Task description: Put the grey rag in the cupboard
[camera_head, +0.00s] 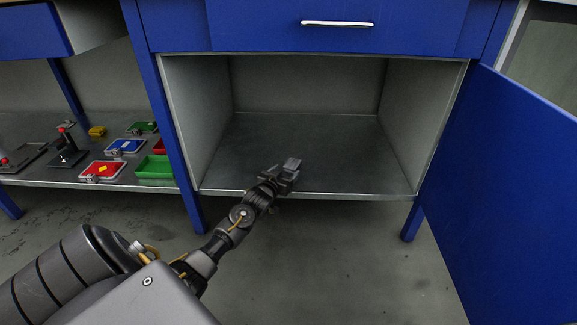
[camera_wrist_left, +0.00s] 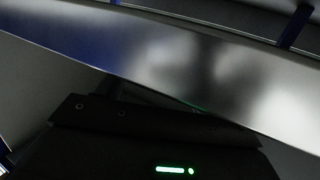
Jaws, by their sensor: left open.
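The cupboard (camera_head: 310,140) is the open bay under a blue drawer in the head view. Its grey metal floor looks bare, and its blue door (camera_head: 510,190) stands wide open to the right. My left gripper (camera_head: 290,167) is open at the front edge of the cupboard floor, reaching over it from below left. I see nothing held in it. In the left wrist view, a shiny metal surface (camera_wrist_left: 200,65) crosses the picture, and a dark housing with a green light fills the bottom. I cannot make out the grey rag in either view. My right gripper is not in view.
Left of the cupboard, a low shelf (camera_head: 60,178) holds a red tray (camera_head: 102,170), a blue tray (camera_head: 125,146), green bins (camera_head: 155,168) and a yellow piece (camera_head: 97,131). A blue leg separates it from the cupboard. The floor (camera_head: 330,270) in front is clear.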

